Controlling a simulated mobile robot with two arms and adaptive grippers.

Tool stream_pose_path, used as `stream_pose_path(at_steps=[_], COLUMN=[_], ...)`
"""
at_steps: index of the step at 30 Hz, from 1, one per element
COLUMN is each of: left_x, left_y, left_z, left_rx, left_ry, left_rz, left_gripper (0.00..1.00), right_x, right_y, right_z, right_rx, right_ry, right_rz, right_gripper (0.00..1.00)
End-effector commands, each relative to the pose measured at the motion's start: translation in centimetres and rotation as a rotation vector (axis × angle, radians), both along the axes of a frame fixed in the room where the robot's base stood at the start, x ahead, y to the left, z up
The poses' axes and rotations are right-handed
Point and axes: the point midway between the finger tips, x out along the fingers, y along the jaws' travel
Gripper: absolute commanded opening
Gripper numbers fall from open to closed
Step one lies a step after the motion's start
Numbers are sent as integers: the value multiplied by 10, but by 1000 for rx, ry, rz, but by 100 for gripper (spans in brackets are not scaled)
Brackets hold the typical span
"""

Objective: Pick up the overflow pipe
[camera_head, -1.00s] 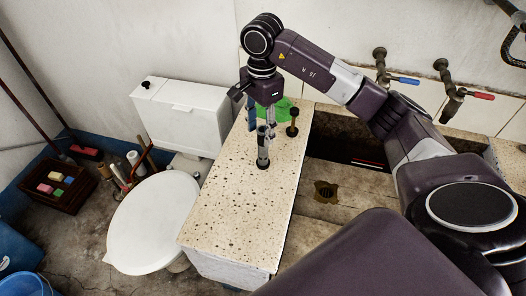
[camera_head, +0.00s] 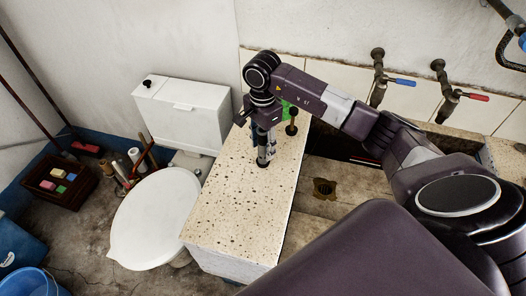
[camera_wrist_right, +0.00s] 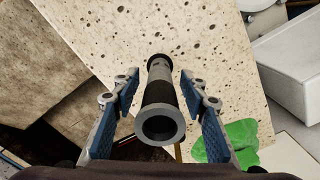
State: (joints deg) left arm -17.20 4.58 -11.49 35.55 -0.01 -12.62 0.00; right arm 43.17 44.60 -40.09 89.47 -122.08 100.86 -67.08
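The overflow pipe (camera_head: 263,161) is a narrow grey and black tube that stands upright on the speckled stone top (camera_head: 235,205). In the right wrist view the pipe (camera_wrist_right: 160,112) shows from above, with its round open mouth towards the camera. My right gripper (camera_head: 266,138) points down over it and hides its upper part in the head view. In the right wrist view the right gripper (camera_wrist_right: 163,108) is open, with one blue-padded finger on each side of the pipe and gaps showing between. My left gripper is not in view.
A dark upright object (camera_head: 292,121) and a green cloth (camera_head: 287,108) are close behind the right gripper. The trough with its drain (camera_head: 324,188) lies to the right, below two taps (camera_head: 378,84). A toilet (camera_head: 155,220) stands to the left. The front of the stone top is clear.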

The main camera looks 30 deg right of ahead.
Motion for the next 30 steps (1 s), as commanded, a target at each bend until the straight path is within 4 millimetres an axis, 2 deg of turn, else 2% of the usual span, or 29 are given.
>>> stream_pose_path(at_steps=[1,10,23,26,30], left_x=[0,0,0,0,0], left_y=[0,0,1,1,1], left_z=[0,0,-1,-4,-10], left_rx=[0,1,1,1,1], left_ry=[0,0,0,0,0], left_rz=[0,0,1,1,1], left_gripper=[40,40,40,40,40], right_x=[0,0,1,1,2], right_y=[0,0,0,0,0], right_z=[0,0,6,14,38], right_rx=[0,0,0,0,0], right_ry=[0,0,-2,-4,-7], right_rz=[0,0,-1,-2,0], right_gripper=[32,0,0,0,0])
